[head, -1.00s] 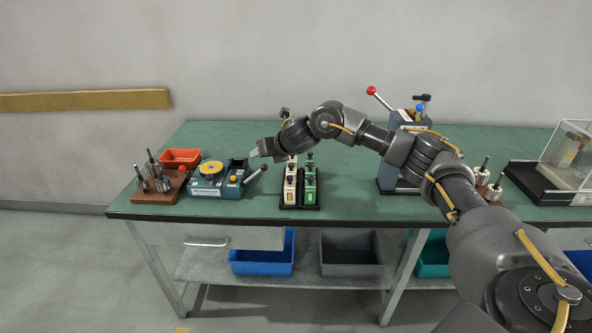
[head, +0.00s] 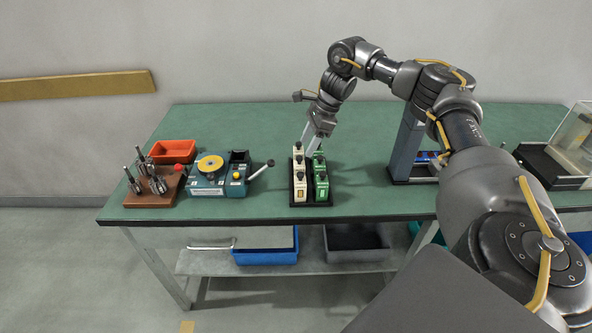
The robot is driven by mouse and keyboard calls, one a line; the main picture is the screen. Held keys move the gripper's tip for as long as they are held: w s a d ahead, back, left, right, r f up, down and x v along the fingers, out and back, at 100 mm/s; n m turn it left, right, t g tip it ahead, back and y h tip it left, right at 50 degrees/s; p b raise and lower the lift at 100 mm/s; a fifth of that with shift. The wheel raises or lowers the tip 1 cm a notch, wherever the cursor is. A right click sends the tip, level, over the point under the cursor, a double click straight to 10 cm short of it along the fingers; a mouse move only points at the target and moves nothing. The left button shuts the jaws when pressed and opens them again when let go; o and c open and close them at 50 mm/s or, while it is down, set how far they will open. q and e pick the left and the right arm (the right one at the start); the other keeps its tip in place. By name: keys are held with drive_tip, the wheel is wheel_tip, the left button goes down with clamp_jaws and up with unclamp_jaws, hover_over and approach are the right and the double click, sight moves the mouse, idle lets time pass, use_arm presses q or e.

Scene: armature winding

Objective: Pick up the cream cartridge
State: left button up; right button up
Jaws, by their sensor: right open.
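A row of cream cartridges (head: 300,183) with dark tops stands on the left side of a small black tray (head: 311,205) near the table's front edge. A row of green cartridges (head: 321,184) stands beside it on the right. My right gripper (head: 309,148) is open and points down at the far end of the tray, over the gap between the cream and green rows. Its fingertips overlap the farthest cartridges in the picture, so I cannot tell whether they touch. My left gripper is not in view.
A winding device with a yellow disc (head: 210,164), a brown stand with metal parts (head: 153,190) and a red bin (head: 172,151) are on the left. My arm partly hides a grey press (head: 407,150) on the right. Clear green tabletop (head: 360,190) lies right of the tray.

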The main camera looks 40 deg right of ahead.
sight(300, 161)
drive_tip(key=x, duration=0.4)
drive_tip(key=shift+f+p, duration=0.3)
drive_tip(key=shift+f, duration=0.15)
drive_tip(key=shift+f, duration=0.25)
drive_tip(key=x, duration=0.2)
drive_tip(key=p+x, duration=0.1)
drive_tip(key=x, duration=0.1)
drive_tip(key=shift+w+a+f+p, duration=0.1)
drive_tip(key=shift+w+f+p, duration=0.15)
drive_tip(key=shift+w+p, duration=0.05)
drive_tip(key=c, duration=0.9)
drive_tip(key=shift+r+b, duration=0.9)
drive_tip(key=shift+r, duration=4.15)
